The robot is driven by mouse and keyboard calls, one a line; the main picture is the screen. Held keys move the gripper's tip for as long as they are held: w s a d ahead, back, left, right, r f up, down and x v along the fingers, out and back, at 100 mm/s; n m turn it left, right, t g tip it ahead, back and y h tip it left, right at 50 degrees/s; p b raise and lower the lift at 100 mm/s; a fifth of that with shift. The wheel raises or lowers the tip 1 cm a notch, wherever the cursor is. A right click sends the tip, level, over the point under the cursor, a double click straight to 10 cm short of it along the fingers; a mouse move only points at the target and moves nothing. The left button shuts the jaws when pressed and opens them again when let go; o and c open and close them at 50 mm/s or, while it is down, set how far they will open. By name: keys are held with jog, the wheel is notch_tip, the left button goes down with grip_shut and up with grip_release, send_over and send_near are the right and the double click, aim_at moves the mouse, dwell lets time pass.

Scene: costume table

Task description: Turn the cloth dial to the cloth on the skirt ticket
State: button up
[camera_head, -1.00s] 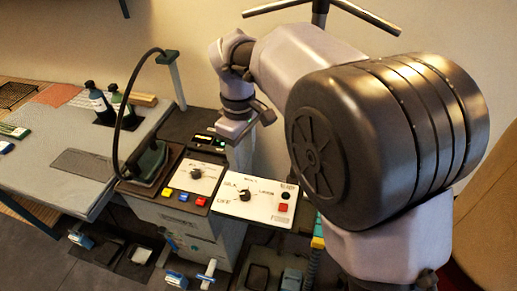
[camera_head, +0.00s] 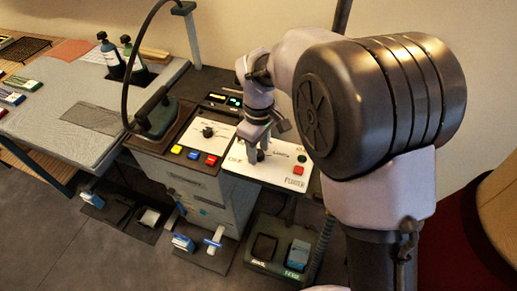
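The white panel (camera_head: 240,167) with a ready light, a red button and printed cloth words is right of the iron. "OFF" and what looks like "LINEN" show, but other words are covered. My gripper (camera_head: 257,150) points down over this panel at its cloth dial (camera_head: 261,155). The black dial is mostly hidden, so its setting cannot be read. The fingers are at or just above the dial; touching, and open or shut, cannot be told. I cannot make out a skirt ticket with readable writing.
A second white panel with a dark dial (camera_head: 208,132) and coloured buttons is just left. Trays and pedals lie on the floor below.

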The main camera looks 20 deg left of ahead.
grip_shut()
